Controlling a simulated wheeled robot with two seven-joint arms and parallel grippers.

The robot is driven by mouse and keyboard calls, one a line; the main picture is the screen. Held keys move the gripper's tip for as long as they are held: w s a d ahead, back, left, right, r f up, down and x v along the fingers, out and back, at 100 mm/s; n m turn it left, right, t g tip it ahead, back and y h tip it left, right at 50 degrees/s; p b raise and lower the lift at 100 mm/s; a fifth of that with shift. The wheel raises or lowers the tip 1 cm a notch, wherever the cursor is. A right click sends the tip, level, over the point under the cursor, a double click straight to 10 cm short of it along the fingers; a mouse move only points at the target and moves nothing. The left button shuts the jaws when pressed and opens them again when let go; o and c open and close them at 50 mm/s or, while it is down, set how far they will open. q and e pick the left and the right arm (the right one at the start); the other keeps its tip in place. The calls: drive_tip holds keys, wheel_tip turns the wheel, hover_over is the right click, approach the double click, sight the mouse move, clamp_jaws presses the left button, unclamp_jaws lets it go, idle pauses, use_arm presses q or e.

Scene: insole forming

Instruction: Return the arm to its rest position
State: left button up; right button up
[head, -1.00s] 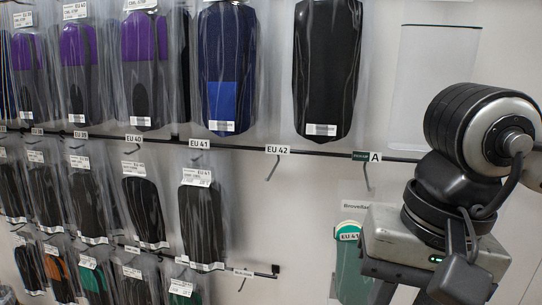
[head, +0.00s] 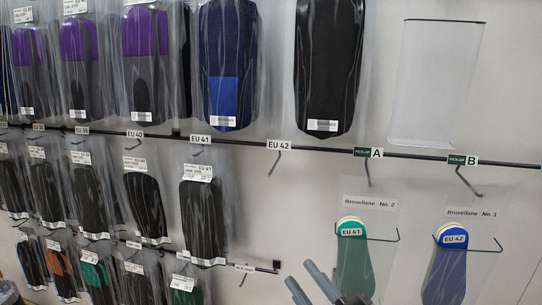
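My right gripper (head: 299,272) shows only by its two grey finger ends at the bottom edge of the head view. The fingers are apart with nothing seen between them. They are left of the green insole pack (head: 354,262) marked EU 41, and I cannot tell how far in front of the wall they are. The rest of my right arm is below the picture. My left arm and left gripper are out of view.
Bagged insoles hang on wall rails at the left, including a black pack (head: 328,70). Pick-up hooks A (head: 368,172) and B (head: 466,183) hold no pack. A blue EU 42 pack (head: 445,272) hangs at lower right. An empty clear sleeve (head: 435,85) is at upper right.

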drive_tip(key=s+d+f+m+g+h, duration=0.2)
drive_tip(key=s+d+f+m+h, duration=0.1)
drive_tip(key=f, duration=0.6)
drive_tip(key=s+d+f+m+g+h, duration=0.3)
drive_tip(key=s+f+m, duration=0.2)
drive_tip(key=f, duration=0.4)
drive_tip(key=s+d+f+m+g+h, duration=0.2)
drive_tip(key=s+f+m, duration=0.3)
drive_tip(key=f, duration=0.4)
drive_tip(key=shift+d+f+m+g+h, duration=0.15)
drive_tip(key=shift+d+m+g+h, duration=0.25)
drive_tip(key=shift+d+m+h, duration=0.15)
